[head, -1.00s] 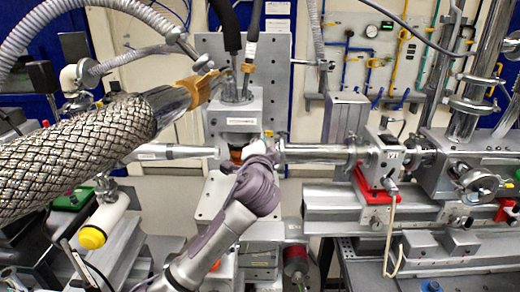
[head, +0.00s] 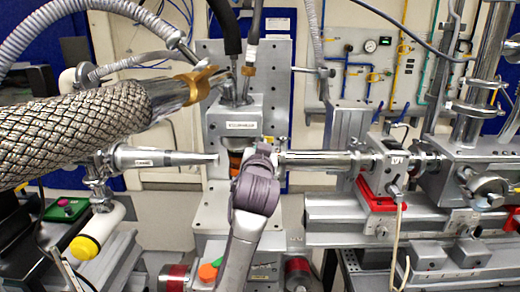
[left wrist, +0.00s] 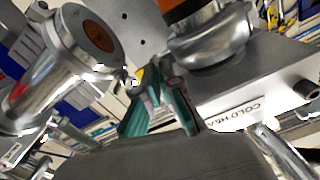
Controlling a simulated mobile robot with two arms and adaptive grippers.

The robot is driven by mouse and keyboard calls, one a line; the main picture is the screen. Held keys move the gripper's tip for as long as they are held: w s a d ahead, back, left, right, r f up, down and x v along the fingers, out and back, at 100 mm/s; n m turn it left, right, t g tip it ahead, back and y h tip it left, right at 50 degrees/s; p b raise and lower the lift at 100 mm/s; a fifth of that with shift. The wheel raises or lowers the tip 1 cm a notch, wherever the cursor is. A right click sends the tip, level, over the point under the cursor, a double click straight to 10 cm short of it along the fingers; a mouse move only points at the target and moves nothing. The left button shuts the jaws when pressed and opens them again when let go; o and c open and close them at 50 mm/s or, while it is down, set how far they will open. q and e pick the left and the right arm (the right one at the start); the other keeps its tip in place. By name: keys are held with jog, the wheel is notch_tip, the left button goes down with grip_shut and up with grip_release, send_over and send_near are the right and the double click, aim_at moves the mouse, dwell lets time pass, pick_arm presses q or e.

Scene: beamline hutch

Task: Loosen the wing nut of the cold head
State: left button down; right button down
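The cold head (head: 238,127) is a grey metal block with a label, mounted on a tall grey plate in the middle of the head view. Its labelled face (left wrist: 240,112) is at the right in the left wrist view. My left arm rises in front of it, and its wrist hides the gripper in the head view. The teal fingers of my left gripper (left wrist: 158,82) show in the left wrist view, between the block and an open tube flange (left wrist: 95,38). A small bright metal part (left wrist: 132,82) is beside the fingertips; I cannot tell whether it is the wing nut. My right gripper is not in view.
A braided hose (head: 85,135) crosses the upper left. A tapered metal pipe (head: 165,158) ends left of the cold head, and a horizontal tube (head: 318,160) runs right to a rail-mounted stage (head: 390,165).

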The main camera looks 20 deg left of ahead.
pick_arm(q)
jog(key=shift+r+n, duration=0.15)
jog(key=shift+n, duration=0.55)
jog(key=c, duration=1.6)
grip_release()
jog(key=shift+c, duration=0.2)
